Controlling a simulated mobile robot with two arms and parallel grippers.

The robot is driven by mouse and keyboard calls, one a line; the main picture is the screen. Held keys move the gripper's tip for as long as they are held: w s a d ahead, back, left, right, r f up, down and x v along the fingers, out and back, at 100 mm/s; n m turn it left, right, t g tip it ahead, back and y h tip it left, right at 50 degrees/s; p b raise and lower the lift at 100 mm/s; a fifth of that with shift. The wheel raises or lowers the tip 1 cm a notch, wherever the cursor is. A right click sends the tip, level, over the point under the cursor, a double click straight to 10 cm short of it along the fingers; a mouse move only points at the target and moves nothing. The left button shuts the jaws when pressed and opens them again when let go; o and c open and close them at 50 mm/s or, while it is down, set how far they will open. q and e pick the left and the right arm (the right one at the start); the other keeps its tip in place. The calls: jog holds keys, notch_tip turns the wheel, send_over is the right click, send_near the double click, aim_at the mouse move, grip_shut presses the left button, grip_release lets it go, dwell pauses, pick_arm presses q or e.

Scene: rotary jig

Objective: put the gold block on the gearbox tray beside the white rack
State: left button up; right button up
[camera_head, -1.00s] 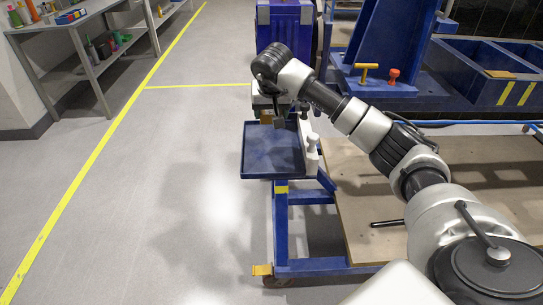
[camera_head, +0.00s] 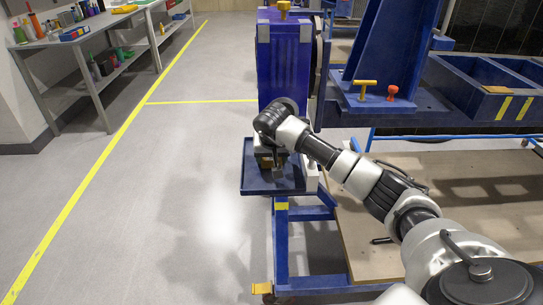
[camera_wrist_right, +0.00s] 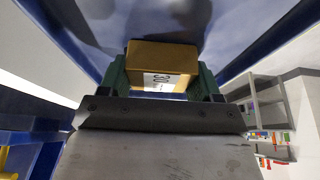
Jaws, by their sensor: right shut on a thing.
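The gold block (camera_wrist_right: 163,56), with a printed label, is held between the green fingers of my right gripper (camera_wrist_right: 162,76) in the right wrist view. In the head view my right gripper (camera_head: 273,168) is over the blue gearbox tray (camera_head: 262,190), and the gold block shows only as a small tan patch. The tray's surface also fills the top of the wrist view (camera_wrist_right: 190,20). I cannot tell whether the block touches the tray. The white rack (camera_head: 311,172) stands along the tray's right side, partly hidden by my arm. My left gripper is not in view.
A tall blue machine housing (camera_head: 284,65) stands just behind the tray. A blue fixture with a yellow handle (camera_head: 365,86) and a red knob (camera_head: 393,92) is at the right. Shelves with bottles (camera_head: 75,45) are far left. The floor left of the tray is clear.

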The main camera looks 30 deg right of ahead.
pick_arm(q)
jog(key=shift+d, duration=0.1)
pick_arm(e)
jog(key=o, duration=1.4)
jog(key=shift+a+f, duration=0.1)
jog(key=shift+f, duration=0.05)
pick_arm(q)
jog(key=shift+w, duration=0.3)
pick_arm(e)
jog(key=shift+o, duration=0.2)
jog(key=shift+s, duration=0.1)
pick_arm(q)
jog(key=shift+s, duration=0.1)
